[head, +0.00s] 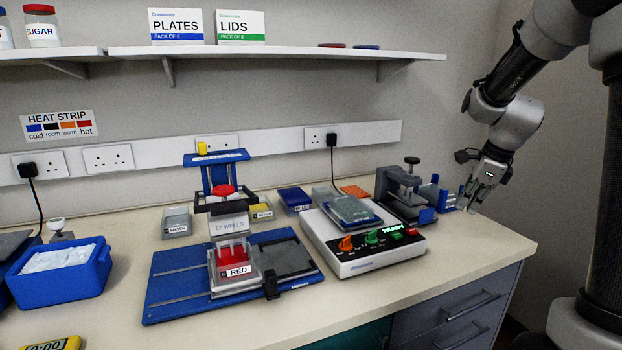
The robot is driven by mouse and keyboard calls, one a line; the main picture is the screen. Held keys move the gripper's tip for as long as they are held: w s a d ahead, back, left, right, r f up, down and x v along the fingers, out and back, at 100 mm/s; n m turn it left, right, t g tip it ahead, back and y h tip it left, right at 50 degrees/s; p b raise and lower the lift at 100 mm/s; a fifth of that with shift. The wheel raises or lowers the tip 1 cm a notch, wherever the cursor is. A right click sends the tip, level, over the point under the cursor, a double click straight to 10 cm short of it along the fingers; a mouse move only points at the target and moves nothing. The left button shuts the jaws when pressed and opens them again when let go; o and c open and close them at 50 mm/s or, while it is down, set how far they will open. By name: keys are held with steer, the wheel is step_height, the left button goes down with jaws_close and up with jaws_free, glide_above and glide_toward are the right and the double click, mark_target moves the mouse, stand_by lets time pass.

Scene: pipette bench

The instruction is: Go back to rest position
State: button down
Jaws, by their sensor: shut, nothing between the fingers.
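My gripper (473,197) is at the right of the head view, at the end of my arm, pointing down and to the left. It is shut and empty. It is above the right end of the bench (476,246), close to the blue part of a grey clamp-like device (404,187). I cannot tell whether the fingertips touch that blue part.
A white unit with coloured knobs (365,262) stands left of my gripper. Further left are a blue pipetting stand (170,290) with a red tray (236,271) and a blue ice box (70,287). A shelf (290,52) runs above. The bench's right front corner is clear.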

steer(key=s+a+r+n, duration=0.1)
steer(key=s+r+n, duration=0.1)
steer(key=s+n, duration=0.6)
steer(key=s+a+r+n+h, duration=0.1)
steer(key=s+a+r+n, duration=0.1)
steer(key=s+n, duration=0.6)
steer(key=s+a+r+n+t, duration=0.1)
steer(key=s+a+r+n, duration=0.1)
steer(key=s+n, duration=0.6)
steer(key=s+r, duration=0.1)
steer(key=s, duration=0.1)
steer(key=shift+s+h, duration=0.3)
steer(key=shift+s, duration=0.1)
steer(key=shift+a, duration=0.1)
